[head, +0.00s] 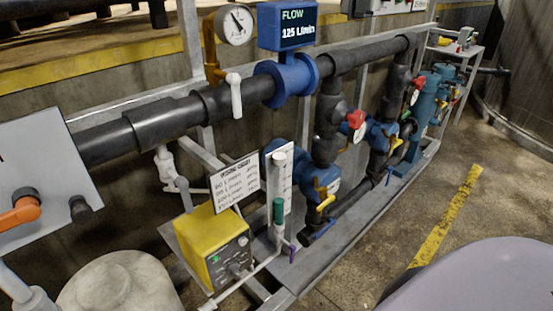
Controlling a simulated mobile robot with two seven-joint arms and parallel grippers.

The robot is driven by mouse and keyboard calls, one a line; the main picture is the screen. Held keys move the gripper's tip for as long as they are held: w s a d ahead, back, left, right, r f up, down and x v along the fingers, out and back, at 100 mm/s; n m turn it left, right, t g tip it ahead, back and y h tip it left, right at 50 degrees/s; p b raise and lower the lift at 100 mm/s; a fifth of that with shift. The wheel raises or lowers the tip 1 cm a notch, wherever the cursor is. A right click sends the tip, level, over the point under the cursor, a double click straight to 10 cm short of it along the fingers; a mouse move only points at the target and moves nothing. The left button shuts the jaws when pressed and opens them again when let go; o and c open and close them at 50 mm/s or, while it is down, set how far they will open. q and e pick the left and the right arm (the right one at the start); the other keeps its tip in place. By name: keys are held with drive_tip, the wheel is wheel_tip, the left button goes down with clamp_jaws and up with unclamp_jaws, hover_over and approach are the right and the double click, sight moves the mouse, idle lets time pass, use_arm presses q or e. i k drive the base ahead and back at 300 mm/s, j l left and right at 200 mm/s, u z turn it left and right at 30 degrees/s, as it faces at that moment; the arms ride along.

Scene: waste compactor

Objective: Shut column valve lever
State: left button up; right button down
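A small purple lever (291,252) sits at the foot of a slim upright column (278,185) with a green band, in the lower middle of the head view. The lever points down and slightly right from the white pipework. It is small, and I cannot tell for sure from this view whether it is the column valve lever or whether its valve is open. Neither of my grippers shows, so nothing is seen touching the lever.
A yellow dosing pump (215,250) stands left of the column, under a printed chart (235,182). A blue flow meter (286,75) sits on the dark pipe (165,122) above. Yellow (324,195) and blue (318,233) levers are close by on the right. Open floor (500,210) lies right.

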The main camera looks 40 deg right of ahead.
sight(292, 248)
drive_tip(key=z, duration=1.25)
drive_tip(key=l+u, duration=0.1)
drive_tip(key=u, duration=0.5)
drive_tip(key=i+l+u, duration=0.15)
drive_tip(key=l+u, duration=0.15)
drive_tip(key=i+l+u, duration=0.1)
drive_tip(key=l+u, duration=0.65)
drive_tip(key=l, duration=2.8)
